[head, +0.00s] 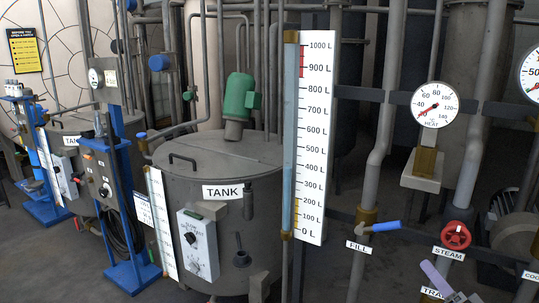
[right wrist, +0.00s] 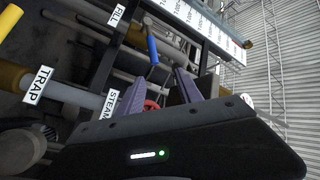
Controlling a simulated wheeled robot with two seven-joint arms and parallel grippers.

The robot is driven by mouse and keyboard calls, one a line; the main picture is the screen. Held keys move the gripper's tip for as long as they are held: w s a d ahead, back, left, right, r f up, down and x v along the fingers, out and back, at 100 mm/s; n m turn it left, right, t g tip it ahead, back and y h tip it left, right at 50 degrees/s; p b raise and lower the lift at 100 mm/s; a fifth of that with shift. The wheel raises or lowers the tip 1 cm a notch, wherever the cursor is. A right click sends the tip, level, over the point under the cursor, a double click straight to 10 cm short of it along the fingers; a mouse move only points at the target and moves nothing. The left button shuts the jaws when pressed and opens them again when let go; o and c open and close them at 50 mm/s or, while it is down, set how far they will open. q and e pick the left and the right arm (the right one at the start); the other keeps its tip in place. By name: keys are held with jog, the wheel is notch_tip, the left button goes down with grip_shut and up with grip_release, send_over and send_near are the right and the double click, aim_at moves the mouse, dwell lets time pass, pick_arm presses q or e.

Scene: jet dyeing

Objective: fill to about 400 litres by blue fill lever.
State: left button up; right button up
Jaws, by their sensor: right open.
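The blue fill lever (head: 378,227) sits on a vertical pipe above the FILL label (head: 358,247), its handle pointing right and nearly level. It also shows in the right wrist view (right wrist: 152,46), beyond the fingers and apart from them. The litre scale (head: 315,140) runs from 0 to 1000 L. My left gripper is out of view.
The red steam wheel (head: 456,235) is just above my right gripper, near the TRAP label (right wrist: 37,86). A heat dial (head: 435,104) is above it. The grey tank (head: 220,155) with a control box (head: 198,245) stands left of the scale. Several pipes run behind the lever.

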jog(key=d+f+g+h, duration=0.4)
jog(key=f+h, duration=0.1)
jog(key=f, duration=0.5)
jog(key=s+a+f+n+g+y, duration=0.1)
jog(key=a+f+g, duration=0.3)
jog(key=f, duration=0.5)
jog(key=s+a+f+n+g+y, duration=0.1)
jog(key=s+a+f+g, duration=0.1)
jog(key=a+f, duration=0.55)
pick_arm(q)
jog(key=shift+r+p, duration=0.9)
pick_arm(e)
jog(key=s+a+f+n+g+y, duration=0.2)
jog(key=s+a+f+g, duration=0.2)
jog(key=s+a+f, duration=0.3)
jog(key=s+a+f+n+g+y, duration=0.2)
jog(key=s+a+f+g, duration=0.3)
jog(key=s+a, duration=0.9)
jog(key=a+f, duration=0.2)
jog(key=a, duration=0.5)
jog(key=shift+f, duration=0.15)
jog(key=shift+w, duration=0.1)
